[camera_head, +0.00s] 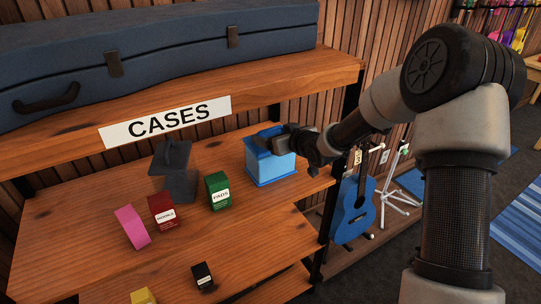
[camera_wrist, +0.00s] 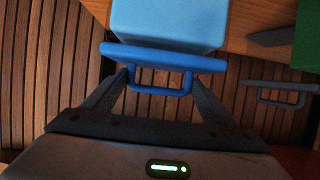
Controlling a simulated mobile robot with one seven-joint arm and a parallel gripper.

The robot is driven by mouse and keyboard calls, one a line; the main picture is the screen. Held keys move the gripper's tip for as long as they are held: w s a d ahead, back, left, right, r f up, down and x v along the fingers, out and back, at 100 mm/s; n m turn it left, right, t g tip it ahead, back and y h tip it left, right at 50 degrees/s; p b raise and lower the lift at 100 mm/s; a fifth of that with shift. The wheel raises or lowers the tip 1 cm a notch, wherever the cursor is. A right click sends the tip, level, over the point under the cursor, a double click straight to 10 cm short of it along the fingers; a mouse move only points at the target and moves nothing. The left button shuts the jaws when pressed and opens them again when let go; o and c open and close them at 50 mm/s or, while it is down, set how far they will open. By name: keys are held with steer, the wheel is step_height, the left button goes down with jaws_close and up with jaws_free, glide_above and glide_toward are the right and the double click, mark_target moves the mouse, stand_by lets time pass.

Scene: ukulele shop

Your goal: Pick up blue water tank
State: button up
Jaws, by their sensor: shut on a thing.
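The blue water tank (camera_head: 270,164) stands on the right part of the middle shelf, below the "CASES" sign. It is a light blue box with a darker blue lid and handle. My gripper (camera_head: 290,132) reaches it from the right, at lid height. In the wrist view, the tank (camera_wrist: 170,20) shows at the top with its blue lid and loop handle. My gripper (camera_wrist: 158,80) has its two fingers on either side of the handle and is shut on it. The tank looks to be resting on the shelf; whether it is slightly lifted cannot be told.
The shelf (camera_head: 110,262) also holds a green box (camera_head: 218,190), a red box (camera_head: 163,211), a pink item (camera_head: 132,227) and a dark grey container (camera_head: 181,186). A large case (camera_head: 160,50) lies on the shelf above. A blue ukulele (camera_head: 353,208) stands at right.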

steer(key=shift+w+r, duration=0.1)
steer(key=shift+r, duration=0.15)
